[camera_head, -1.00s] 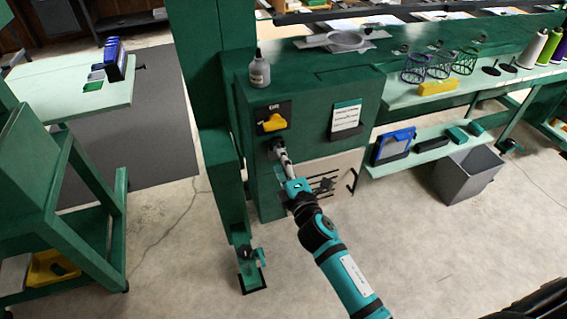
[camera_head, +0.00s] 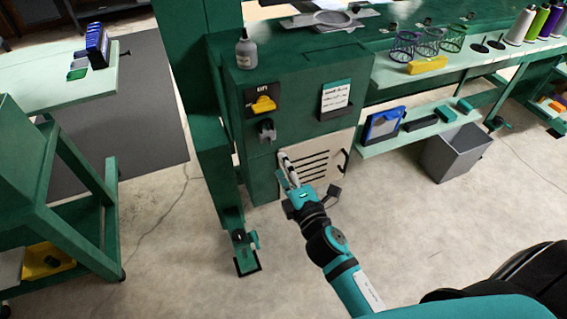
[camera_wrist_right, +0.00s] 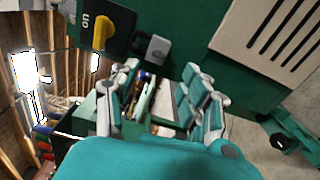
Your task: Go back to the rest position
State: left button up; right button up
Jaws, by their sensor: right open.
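My right gripper (camera_head: 289,172) is in front of the lower part of the green machine cabinet (camera_head: 230,95), by the pale slotted vent panel (camera_head: 322,160). It is open and empty. In the right wrist view my right gripper (camera_wrist_right: 165,95) shows its fingers spread apart, with nothing between them. My left gripper is not in view.
A grey bottle (camera_head: 246,52) stands on the cabinet. A green frame (camera_head: 60,180) stands at left. The floor (camera_head: 190,270) in front is mostly clear.

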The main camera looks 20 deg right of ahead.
dwell(0.3)
jog(key=s+f+m+g, duration=0.3)
jog(key=s+f, duration=0.1)
jog(key=f, duration=0.8)
jog(key=s+f+m+g, duration=0.3)
jog(key=s+f, duration=0.2)
jog(key=f, duration=0.6)
jog(key=s+f+m+g, duration=0.2)
jog(key=s+f+g, duration=0.15)
jog(key=f, duration=0.85)
jog(key=s+d+f+m+g, duration=0.2)
jog(key=s+f, duration=0.3)
jog(key=s, duration=0.5)
jog(key=s+d+f+m+g, duration=0.2)
jog(key=s+f, duration=0.4)
jog(key=s, duration=0.4)
jog(key=s+d+f+m+g, duration=0.2)
jog(key=s+f+m, duration=0.3)
jog(key=s, duration=0.5)
jog(key=shift+s+f+g+h, duration=0.3)
jog(key=shift+f+g, duration=0.1)
jog(key=shift+g, duration=0.35)
jog(key=shift+o, duration=0.3)
jog(key=shift+a, duration=0.1)
